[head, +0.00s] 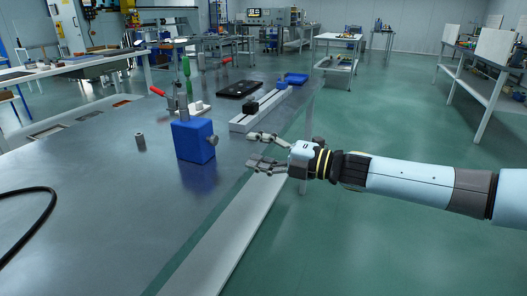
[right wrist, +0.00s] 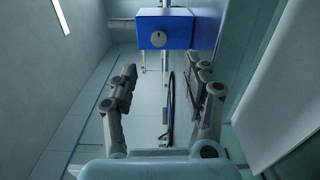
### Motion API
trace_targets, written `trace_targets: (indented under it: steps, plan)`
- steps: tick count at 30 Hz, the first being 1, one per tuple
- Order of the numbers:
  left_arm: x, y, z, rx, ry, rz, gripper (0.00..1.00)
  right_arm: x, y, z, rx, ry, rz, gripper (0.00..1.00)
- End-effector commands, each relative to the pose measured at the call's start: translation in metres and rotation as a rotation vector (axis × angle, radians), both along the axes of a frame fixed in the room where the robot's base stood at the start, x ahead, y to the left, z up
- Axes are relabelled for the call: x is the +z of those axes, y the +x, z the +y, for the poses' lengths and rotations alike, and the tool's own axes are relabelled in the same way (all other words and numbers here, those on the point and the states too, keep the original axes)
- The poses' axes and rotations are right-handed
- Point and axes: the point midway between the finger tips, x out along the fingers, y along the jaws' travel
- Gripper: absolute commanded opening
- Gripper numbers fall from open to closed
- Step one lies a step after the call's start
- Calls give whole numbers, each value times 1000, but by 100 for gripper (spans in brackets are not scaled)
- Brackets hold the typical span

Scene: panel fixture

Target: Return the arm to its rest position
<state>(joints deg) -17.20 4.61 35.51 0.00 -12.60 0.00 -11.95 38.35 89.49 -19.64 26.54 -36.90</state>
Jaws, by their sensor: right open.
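My right gripper (head: 250,149) is open and empty, with its fingers pointing left over the right edge of the grey table (head: 105,185). My right arm reaches in from the right side of the head view. The blue block (head: 193,142) stands upright on the table just left of the fingertips, with a clear gap between. In the right wrist view the open fingers (right wrist: 166,72) show with nothing between them, and the blue block with its round grey knob (right wrist: 158,39) is ahead at the top. My left gripper is not in view.
A small metal cylinder (head: 140,141) stands left of the block. A black cable (head: 40,222) lies at left. Green floor right of the table is open.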

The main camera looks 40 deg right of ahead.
Motion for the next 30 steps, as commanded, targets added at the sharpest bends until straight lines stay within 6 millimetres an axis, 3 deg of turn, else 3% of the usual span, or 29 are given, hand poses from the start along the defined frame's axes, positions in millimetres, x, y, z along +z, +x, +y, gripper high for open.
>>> trace_targets:
  steps: [6,25,28,30]
  plan:
    - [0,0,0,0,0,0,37,0,-13,-5,0,1,0,48]
    - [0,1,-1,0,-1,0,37,-4,-16,-2,-6,17,2,48]
    - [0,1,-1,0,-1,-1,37,-35,-24,1,-55,79,45,48]
    - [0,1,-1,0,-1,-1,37,-75,-35,-4,-126,135,117,48]
